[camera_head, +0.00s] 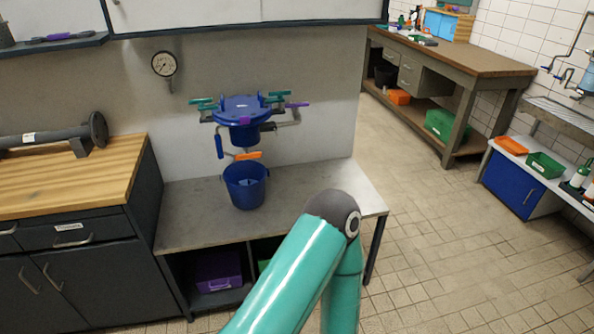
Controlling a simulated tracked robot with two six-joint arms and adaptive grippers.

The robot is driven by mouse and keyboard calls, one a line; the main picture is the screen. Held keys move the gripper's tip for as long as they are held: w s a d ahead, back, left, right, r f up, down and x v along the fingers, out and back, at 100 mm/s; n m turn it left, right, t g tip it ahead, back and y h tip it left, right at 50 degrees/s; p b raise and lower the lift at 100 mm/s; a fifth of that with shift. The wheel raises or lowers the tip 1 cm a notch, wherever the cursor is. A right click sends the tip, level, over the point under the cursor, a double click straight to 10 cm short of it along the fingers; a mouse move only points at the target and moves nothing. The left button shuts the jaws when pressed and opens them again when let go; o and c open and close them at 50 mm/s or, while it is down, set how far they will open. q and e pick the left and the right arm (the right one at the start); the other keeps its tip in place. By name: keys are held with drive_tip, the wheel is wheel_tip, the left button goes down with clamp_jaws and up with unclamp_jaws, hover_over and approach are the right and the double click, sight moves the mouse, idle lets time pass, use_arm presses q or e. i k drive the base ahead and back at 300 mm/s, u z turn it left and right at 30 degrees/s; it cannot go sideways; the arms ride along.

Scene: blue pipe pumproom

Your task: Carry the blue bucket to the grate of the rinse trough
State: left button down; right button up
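The blue bucket (246,188) stands upright on a grey metal bench, below a blue round vessel with several coloured valve handles. Something paler blue shows inside the bucket. At the right edge, a grey slatted surface (562,117) lies under wall taps; it looks like the grate of the rinse trough, only partly in view. One teal arm link of mine with a dark joint rises from the bottom middle, in front of the bench and right of the bucket. Neither of my grippers is in view.
The blue vessel (240,118) and its pipes hang close above the bucket. A wooden counter (70,175) is at left. A wooden workbench (455,62) stands at back right. Low trays (545,166) sit on a blue cabinet at right. The tiled floor (430,220) between is clear.

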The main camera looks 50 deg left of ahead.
sight(244, 180)
drive_tip(key=u, duration=0.1)
drive_tip(key=i, duration=1.2)
drive_tip(key=u, duration=0.95)
drive_tip(key=i, duration=0.85)
drive_tip(key=u, duration=0.6)
drive_tip(key=k, duration=0.75)
drive_tip(key=u, duration=0.25)
drive_tip(key=i, duration=0.75)
drive_tip(key=z, duration=0.1)
